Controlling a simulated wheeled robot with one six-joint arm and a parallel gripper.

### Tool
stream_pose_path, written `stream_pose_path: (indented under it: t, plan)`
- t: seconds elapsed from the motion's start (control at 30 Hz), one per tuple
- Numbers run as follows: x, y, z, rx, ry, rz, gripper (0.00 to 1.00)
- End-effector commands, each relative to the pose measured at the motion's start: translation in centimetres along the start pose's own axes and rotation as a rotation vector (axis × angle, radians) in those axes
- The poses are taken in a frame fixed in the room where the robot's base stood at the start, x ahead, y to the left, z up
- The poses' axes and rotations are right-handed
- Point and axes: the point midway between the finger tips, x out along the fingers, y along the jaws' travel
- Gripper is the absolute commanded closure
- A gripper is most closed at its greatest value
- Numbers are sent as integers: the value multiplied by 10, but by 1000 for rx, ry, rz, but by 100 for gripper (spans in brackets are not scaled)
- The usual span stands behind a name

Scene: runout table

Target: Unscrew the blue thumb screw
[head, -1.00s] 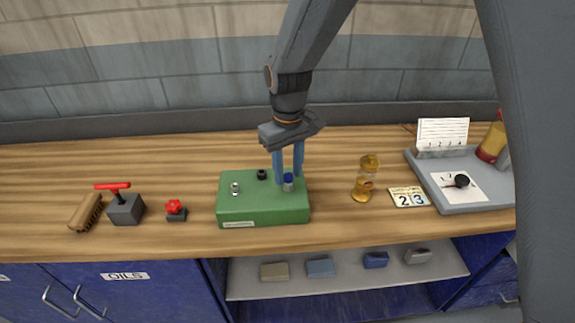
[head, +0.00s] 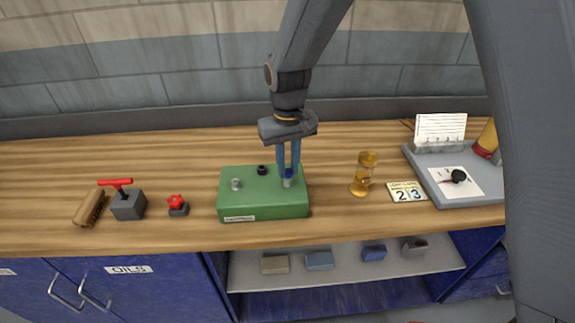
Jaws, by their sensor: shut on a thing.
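The blue thumb screw (head: 288,173) stands on a short metal post at the right of the green box (head: 262,207). My gripper (head: 288,171) comes down from above with its blue fingers shut on the blue thumb screw. The fingers hide part of the screw's head, and its thread cannot be made out. A black knob (head: 262,169) and a silver post (head: 236,184) also stand on top of the green box, to the left of the gripper.
Right are an amber timer (head: 364,174), a number card (head: 406,192) and a grey tray (head: 465,196). Bare wood lies in front of the box.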

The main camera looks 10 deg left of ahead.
Motion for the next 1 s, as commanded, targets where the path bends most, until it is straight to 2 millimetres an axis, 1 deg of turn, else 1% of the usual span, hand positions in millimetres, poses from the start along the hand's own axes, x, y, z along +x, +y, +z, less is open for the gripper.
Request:
stream_pose_path:
  t: [0.3,0.43,0.77,0.87,1.0]
  plan:
    - [0,0,0,-324,-1,0,100]
    - [0,0,0,-385,-1,0,100]
    - [0,0,0,-410,-1,0,100]
    - [0,0,0,-502,-1,0,100]
    - [0,0,0,-670,-1,0,100]
